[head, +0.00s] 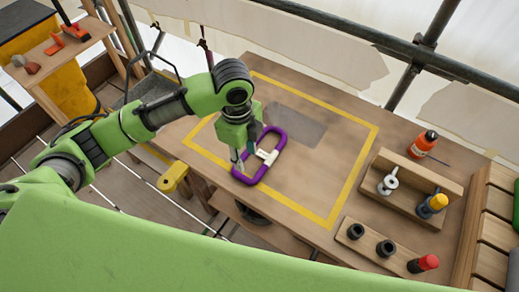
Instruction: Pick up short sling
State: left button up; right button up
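The short sling is a purple loop (268,167) with a white label (266,156) across its middle. It lies on the wooden table inside the yellow outlined rectangle, near its left front part. My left gripper (239,164) points down at the left side of the loop, with its fingertips close to or touching the purple band. The fingers are small and partly hidden by the wrist, so I cannot tell whether they grip the band. My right gripper is out of view.
A wooden rack (412,181) with fittings, a block with black sockets (386,248) and an orange bottle (424,143) stand at the right of the table. A yellow piece (173,177) is at the left edge. Scaffold pipes run behind.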

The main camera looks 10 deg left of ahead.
pick_arm(q)
jog(key=a, duration=0.1)
jog(key=p, duration=0.1)
send_over(242, 176)
notch_tip(242, 176, down, 8)
jog(key=shift+d+r, duration=0.15)
notch_tip(242, 176, down, 4)
jog(key=shift+f+p, duration=0.1)
jog(key=shift+p, duration=0.65)
jog(key=shift+f, duration=0.5)
grip_shut()
